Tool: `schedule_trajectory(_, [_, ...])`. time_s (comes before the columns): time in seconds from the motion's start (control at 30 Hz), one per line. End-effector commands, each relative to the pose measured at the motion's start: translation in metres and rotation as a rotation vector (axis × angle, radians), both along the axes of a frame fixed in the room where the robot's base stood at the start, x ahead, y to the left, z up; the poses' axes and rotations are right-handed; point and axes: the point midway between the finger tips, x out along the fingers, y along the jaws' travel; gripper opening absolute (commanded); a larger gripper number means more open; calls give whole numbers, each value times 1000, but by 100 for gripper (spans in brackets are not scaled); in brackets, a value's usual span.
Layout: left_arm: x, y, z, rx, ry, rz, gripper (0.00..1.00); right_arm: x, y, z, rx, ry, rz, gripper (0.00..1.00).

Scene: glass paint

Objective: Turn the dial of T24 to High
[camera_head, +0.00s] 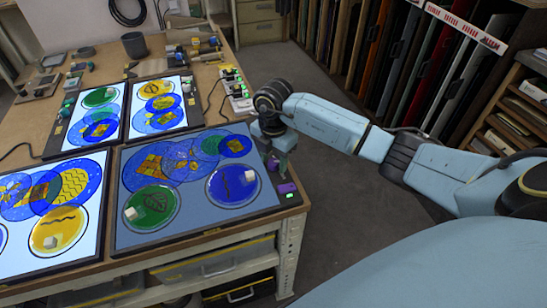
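The front right light panel (130,170) lies at the table's front corner and glows dimmer blue than the other panels. At its right edge sits a small purple control (287,188) with a green light below it. No T24 label is legible, so I cannot tell which control is T24 or its setting. My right gripper (276,165) points down at the panel's right edge, just behind the purple control. Its fingertips are small and dark there; I cannot tell whether they are open or touch a dial. My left gripper is out of view.
Three brighter panels with coloured glass discs surround it: front left (103,213), back left (70,143) and back middle (130,133). A power strip (236,90), a dark cup (134,45) and several tools stand farther back. A rack of glass sheets (440,70) stands at right.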

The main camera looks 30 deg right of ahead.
Motion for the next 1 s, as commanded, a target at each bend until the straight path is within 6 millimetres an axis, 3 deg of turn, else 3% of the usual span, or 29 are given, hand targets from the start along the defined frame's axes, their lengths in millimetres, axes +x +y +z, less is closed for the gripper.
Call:
schedule_trajectory(0.03, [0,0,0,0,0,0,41,0,0,0,0,0,0,40])
schedule_trajectory(0.33, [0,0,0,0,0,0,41,0,0,1,0,0,0,4])
schedule_trajectory(0.67, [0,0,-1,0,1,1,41,0,-1,1,-2,-1,54,4])
schedule_trajectory(1.0, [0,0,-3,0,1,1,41,1,-1,1,-3,-2,299,4])
